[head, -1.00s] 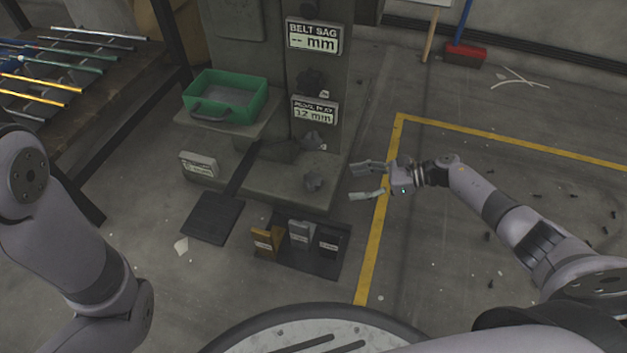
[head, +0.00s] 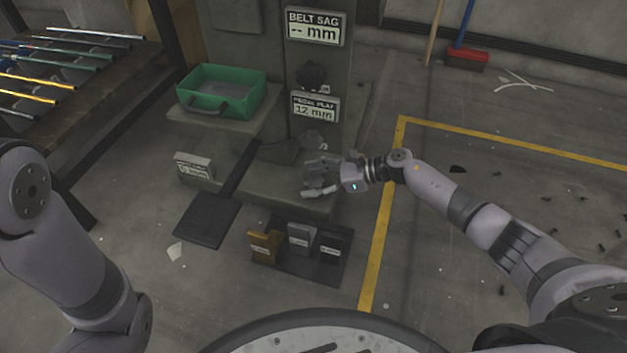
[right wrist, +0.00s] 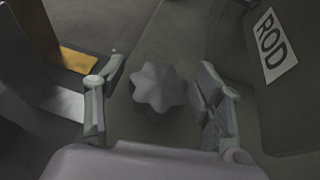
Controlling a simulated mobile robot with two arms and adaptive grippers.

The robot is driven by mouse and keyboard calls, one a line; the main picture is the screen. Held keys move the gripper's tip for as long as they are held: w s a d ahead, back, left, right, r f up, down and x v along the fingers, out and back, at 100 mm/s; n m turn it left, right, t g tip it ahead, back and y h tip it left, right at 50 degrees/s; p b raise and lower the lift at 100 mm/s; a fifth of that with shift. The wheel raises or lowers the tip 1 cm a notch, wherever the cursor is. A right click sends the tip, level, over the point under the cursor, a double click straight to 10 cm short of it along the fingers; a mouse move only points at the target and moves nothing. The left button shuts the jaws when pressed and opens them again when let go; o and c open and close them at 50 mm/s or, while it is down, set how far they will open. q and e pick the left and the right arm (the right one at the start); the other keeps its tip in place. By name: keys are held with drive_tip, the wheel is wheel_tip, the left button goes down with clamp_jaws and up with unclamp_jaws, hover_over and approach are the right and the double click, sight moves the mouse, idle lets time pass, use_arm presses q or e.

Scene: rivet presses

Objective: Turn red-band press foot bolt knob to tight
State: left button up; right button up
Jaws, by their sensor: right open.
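The foot bolt knob (right wrist: 159,87) is a dark grey lobed knob on the press base. In the right wrist view it sits between the two spread fingers of my right gripper (right wrist: 160,100), with a gap on each side. In the head view the right gripper (head: 318,182) is open at the front right of the press base (head: 262,185) and mostly covers the knob. The red band of the press does not show. My left gripper is out of view; only the left arm shows.
A green bin (head: 222,92) stands on a ledge of the press. Several small blocks (head: 298,238) stand on a dark mat in front. A black pedal (head: 206,219) lies left.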

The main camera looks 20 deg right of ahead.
drive_tip(key=shift+c, duration=0.6)
drive_tip(key=c, duration=1)
drive_tip(key=shift+c, duration=0.2)
